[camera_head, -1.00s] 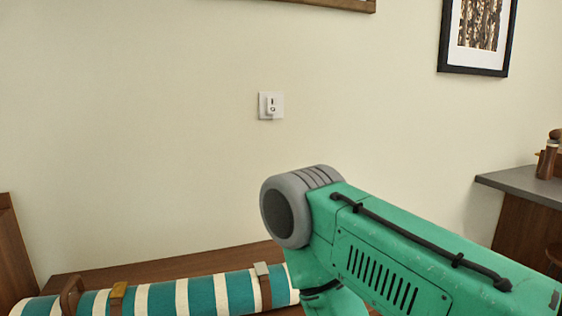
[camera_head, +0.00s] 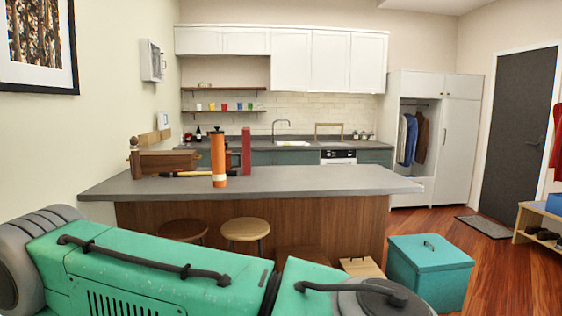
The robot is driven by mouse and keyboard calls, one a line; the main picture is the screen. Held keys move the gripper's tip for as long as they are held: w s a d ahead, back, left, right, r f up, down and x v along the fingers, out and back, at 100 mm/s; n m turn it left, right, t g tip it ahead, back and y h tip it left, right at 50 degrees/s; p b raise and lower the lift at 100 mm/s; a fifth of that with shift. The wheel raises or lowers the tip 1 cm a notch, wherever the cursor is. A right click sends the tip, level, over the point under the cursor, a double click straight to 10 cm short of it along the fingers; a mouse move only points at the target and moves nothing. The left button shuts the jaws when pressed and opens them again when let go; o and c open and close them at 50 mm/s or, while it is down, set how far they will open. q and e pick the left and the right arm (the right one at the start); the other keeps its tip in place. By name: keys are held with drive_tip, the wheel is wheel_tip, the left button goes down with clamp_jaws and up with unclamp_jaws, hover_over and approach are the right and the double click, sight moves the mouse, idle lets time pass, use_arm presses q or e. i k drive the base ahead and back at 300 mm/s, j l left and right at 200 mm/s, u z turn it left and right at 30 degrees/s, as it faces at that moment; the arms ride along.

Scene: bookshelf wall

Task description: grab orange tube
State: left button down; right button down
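The orange tube (camera_head: 218,154) stands upright on the grey counter (camera_head: 300,180), left of the middle of the view. Green arm links of mine fill the lower left and bottom of the view, well in front of the counter. Neither of my grippers shows, so I cannot see what they hold.
A red upright object (camera_head: 246,151) and a brown wooden object (camera_head: 168,162) are on the counter near the tube. Stools (camera_head: 245,230) stand under its front edge. A teal box (camera_head: 430,265) is on the floor at right. Wood floor is open beyond it.

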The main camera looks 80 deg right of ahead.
sight(217, 142)
drive_tip(key=z, duration=2.1)
drive_tip(key=i+z, duration=0.1)
drive_tip(key=z, duration=0.4)
drive_tip(key=i+j+z, duration=0.4)
drive_tip(key=i, duration=0.2)
drive_tip(key=i+j+z, duration=0.35)
drive_tip(key=i+j, duration=0.15)
drive_tip(key=i, duration=0.05)
